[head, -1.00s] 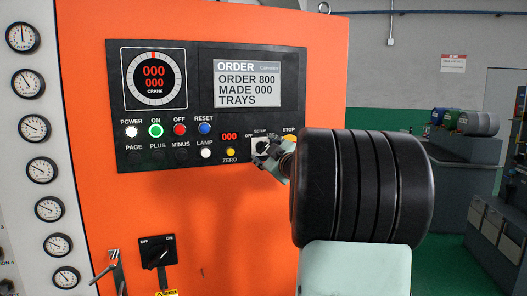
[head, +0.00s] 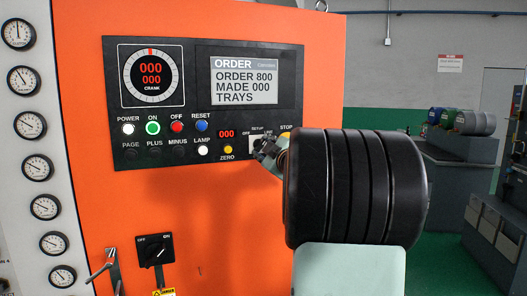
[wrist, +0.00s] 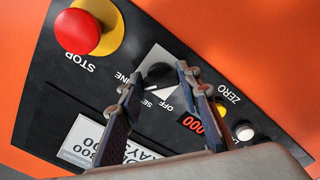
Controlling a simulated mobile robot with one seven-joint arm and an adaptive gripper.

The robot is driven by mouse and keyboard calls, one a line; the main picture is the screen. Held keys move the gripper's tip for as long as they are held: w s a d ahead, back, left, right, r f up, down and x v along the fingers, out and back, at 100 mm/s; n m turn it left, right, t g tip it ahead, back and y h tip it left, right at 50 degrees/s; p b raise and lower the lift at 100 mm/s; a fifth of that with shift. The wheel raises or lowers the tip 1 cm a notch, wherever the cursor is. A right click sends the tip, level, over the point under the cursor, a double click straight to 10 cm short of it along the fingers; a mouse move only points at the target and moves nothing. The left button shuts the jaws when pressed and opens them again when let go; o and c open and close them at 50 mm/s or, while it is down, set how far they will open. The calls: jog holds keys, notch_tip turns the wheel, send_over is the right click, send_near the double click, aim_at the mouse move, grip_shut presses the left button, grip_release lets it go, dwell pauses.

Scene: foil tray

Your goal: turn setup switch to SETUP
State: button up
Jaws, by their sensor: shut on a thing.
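The setup switch is a black knob (wrist: 158,74) on a light square plate (head: 254,146), with OFF, SETUP and LINE labels around it. In the wrist view the knob lies between the two fingers of my gripper (wrist: 157,77), which is shut on it. The left finger covers part of the SETUP and LINE labels. In the head view my gripper (head: 267,150) is at the plate and hides most of the knob. I cannot tell which label the knob points to.
A red STOP button (wrist: 77,32) on a yellow base sits close to the switch. The yellow ZERO button (head: 228,150) and white LAMP button (head: 203,150) are to the left. A display (head: 246,80) is above. A separate OFF/ON switch (head: 156,250) is lower on the orange cabinet.

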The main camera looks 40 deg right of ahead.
jog(key=shift+r+n+b, duration=0.1)
jog(key=shift+n+b, duration=1.9)
jog(key=shift+n, duration=1.6)
jog(key=shift+d, duration=0.1)
jog(key=o, duration=1.2)
jog(key=shift+c, duration=0.2)
jog(key=v, duration=0.7)
jog(key=shift+s, duration=0.25)
